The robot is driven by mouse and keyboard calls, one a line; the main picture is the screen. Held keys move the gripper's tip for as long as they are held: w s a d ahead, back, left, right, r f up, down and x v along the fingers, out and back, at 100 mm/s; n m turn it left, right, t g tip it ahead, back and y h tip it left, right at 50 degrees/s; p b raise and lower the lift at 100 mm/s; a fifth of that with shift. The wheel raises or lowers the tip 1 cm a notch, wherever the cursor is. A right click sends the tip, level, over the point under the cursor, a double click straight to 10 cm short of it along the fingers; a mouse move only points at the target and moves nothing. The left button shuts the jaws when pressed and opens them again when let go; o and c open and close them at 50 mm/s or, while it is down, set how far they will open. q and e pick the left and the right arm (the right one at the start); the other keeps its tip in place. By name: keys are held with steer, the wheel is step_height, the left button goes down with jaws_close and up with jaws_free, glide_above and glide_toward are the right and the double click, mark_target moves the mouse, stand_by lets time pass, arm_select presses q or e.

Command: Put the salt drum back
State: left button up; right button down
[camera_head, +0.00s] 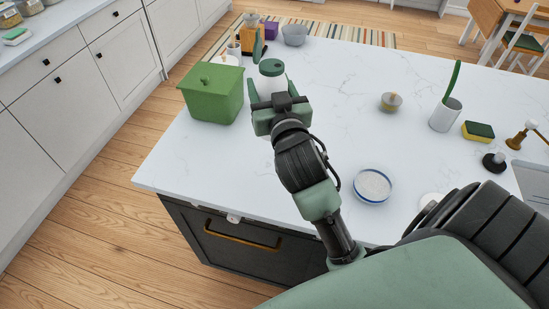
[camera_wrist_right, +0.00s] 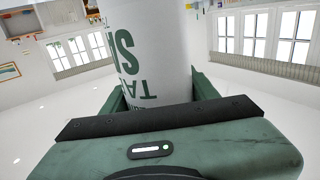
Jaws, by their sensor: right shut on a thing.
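The salt drum (camera_head: 271,69) is a white cylinder with a green lid. My right gripper (camera_head: 272,88) is shut on it, with one green finger on each side. The drum is over the far left part of the white counter, just right of a green lidded bin; I cannot tell whether its base touches the counter. In the right wrist view the drum (camera_wrist_right: 150,50) stands between the fingers, its green lettering upside down and partly hidden by the gripper. My left gripper is not in view.
The green bin (camera_head: 213,95) stands close left of the drum. A small bowl (camera_head: 391,102), white cup (camera_head: 445,115), sponge (camera_head: 478,131) and blue-rimmed dish (camera_head: 372,187) are right. The counter's middle is clear.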

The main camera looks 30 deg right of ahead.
step_height(320, 180, up, 4)
steer(key=w+d, duration=0.1)
steer(key=d, duration=0.1)
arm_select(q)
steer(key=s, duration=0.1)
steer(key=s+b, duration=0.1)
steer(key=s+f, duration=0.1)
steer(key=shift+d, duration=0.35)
arm_select(e)
step_height(320, 180, down, 19)
steer(key=shift+w+f+h, duration=0.2)
steer(key=shift+w+h, duration=0.05)
steer(key=shift+h, duration=0.05)
steer(key=shift+m, duration=0.3)
steer(key=shift+f+b, duration=0.15)
steer(key=shift+b, duration=0.15)
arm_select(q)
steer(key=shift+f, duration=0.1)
arm_select(e)
steer(key=shift+c, duration=2.1)
jaws_free()
